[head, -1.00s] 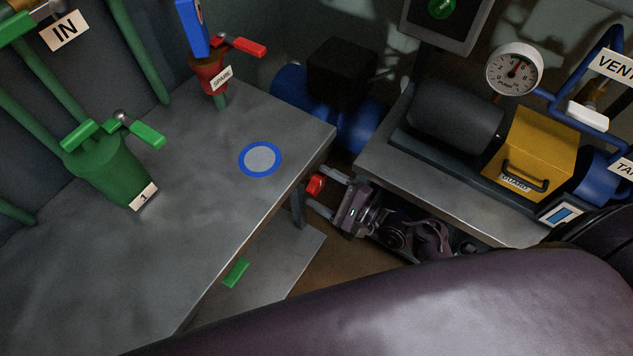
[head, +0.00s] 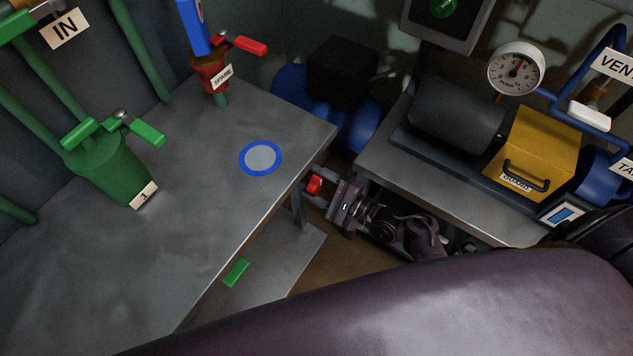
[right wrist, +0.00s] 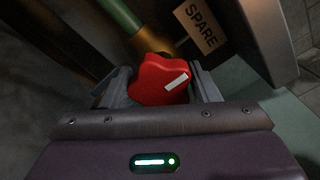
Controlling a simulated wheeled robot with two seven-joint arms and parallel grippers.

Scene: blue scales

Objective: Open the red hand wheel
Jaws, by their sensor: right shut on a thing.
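The red hand wheel (head: 314,184) sits low at the right edge of the left bench, partly hidden by my gripper in the head view. In the right wrist view the red hand wheel (right wrist: 158,80) is a lobed knob with a white mark. My right gripper (head: 319,188) has its fingers on both sides of the wheel. In the right wrist view my right gripper (right wrist: 160,88) is shut on it. A green pipe and a brass part lie behind the wheel there. My left gripper is not in view.
A SPARE sign (right wrist: 199,25) stands close behind the wheel. The left bench (head: 190,230) and the right bench (head: 440,205) leave a narrow gap around my right arm. A red-handled valve (head: 240,43) stands on the left bench.

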